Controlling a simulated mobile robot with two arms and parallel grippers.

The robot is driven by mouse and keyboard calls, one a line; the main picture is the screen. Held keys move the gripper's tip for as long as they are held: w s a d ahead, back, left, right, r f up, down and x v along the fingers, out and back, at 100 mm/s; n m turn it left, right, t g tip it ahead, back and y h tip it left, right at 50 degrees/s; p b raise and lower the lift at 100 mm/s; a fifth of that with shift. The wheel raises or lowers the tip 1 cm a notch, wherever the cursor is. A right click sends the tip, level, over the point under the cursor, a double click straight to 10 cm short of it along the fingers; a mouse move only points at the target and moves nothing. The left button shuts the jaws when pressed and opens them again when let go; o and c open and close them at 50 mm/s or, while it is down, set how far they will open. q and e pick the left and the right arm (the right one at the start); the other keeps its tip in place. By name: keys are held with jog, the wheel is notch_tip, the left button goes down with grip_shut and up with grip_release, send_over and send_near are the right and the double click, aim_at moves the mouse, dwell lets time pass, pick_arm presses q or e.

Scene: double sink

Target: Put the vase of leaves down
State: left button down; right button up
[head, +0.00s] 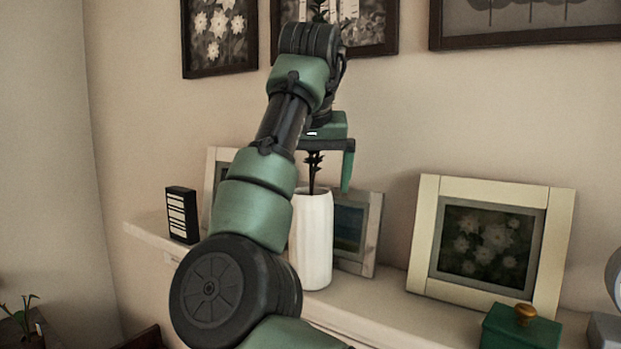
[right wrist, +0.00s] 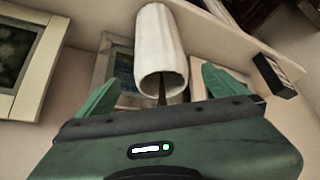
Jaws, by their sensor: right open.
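The white ribbed vase (head: 312,245) stands upright on the shelf (head: 384,304) in the head view. Dark leaves on a stem (head: 313,168) rise from its mouth. My right gripper (head: 328,170) is just above the vase, pointing down, with its fingers spread around the stem. One finger shows to the right of the stem; the other is hidden in the head view. In the right wrist view the vase (right wrist: 158,35) lies beyond the open green fingers (right wrist: 160,76), its mouth facing the camera. The left gripper is not in view.
A small black box (head: 182,215) stands left of the vase. A framed picture (head: 372,235) leans close behind it. A large cream frame (head: 428,225) and a green box with a knob (head: 520,330) stand right. Some shelf between vase and large frame is clear.

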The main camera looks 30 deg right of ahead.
jog(key=shift+v, duration=1.25)
